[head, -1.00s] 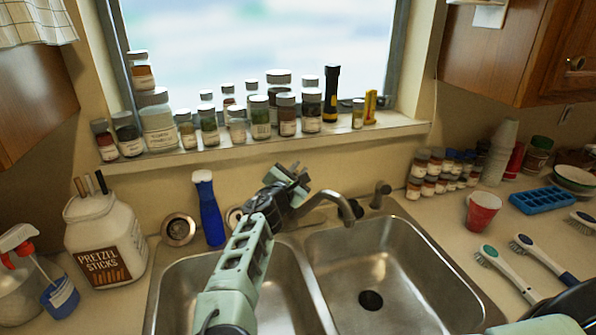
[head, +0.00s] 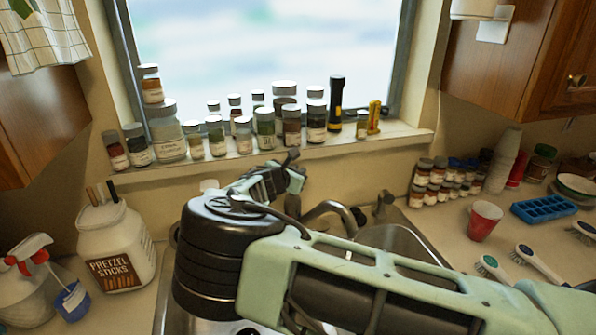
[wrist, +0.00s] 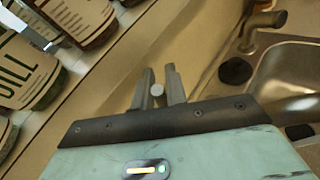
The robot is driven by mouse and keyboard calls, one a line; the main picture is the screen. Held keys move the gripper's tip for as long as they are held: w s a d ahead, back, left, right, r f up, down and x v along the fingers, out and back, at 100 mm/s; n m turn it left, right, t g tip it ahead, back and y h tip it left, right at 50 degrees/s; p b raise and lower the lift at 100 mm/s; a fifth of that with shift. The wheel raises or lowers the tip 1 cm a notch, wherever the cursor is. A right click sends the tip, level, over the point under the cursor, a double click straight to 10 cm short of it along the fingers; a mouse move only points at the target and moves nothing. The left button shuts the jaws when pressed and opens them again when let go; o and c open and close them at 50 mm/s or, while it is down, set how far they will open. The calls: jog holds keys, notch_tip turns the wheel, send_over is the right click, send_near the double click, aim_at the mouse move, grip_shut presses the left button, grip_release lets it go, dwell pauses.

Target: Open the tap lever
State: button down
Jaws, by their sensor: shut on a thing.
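The tap's curved metal spout (head: 328,208) rises behind the double sink, just right of my gripper. My gripper (head: 290,172) is at the tap, below the window sill; its fingers are partly hidden by its own body in the head view. The rest of the lever is hidden. I cannot tell its angle.
Several spice jars (head: 265,128) crowd the window sill (head: 370,139) close above my gripper. A short fixture (head: 383,203) stands right of the spout. The pretzel container (head: 116,240) is at left, a red cup (head: 484,220) at right. My arm covers much of the sink (head: 395,243).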

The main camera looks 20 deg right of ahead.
jog(key=c, duration=1.4)
grip_release()
jog(key=b+v, duration=0.6)
jog(key=v, duration=1.1)
jog(key=shift+s+b, duration=0.2)
jog(key=shift+b, duration=0.1)
